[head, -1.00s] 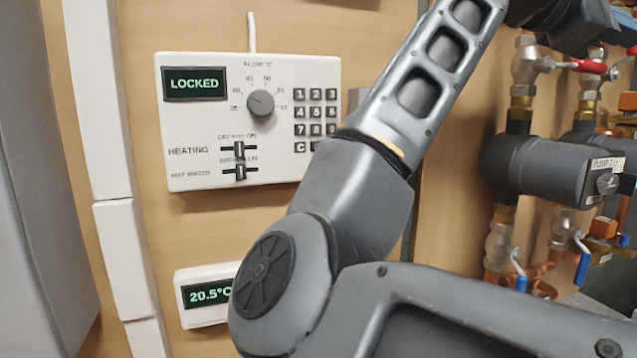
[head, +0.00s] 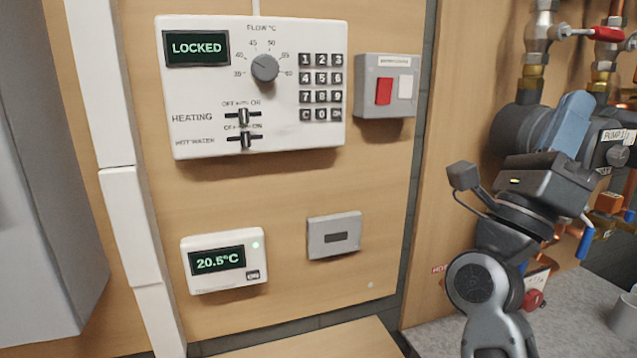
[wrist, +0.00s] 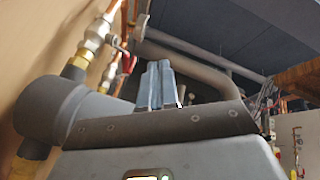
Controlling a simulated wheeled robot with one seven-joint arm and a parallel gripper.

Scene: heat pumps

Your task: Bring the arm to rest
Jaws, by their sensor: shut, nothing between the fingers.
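My gripper (head: 577,112) is at the right in the head view, raised on my folded arm, in front of the pump marked PUMP 1 (head: 612,150). Its blue-grey fingers point up. In the wrist view the fingers of my gripper (wrist: 157,68) stand side by side, shut and empty. The dark round pump body (wrist: 55,113) shows to their left, with a valve and pipes behind. Whether the fingers touch the pump cannot be told.
The control panel (head: 185,105) reads LOCKED. A grey box with a red switch (head: 384,92), a room thermostat (head: 222,262) and a small grey plate (head: 334,235) are on the wall. A grey cup (head: 625,317) stands on the worktop (head: 440,340) at the lower right.

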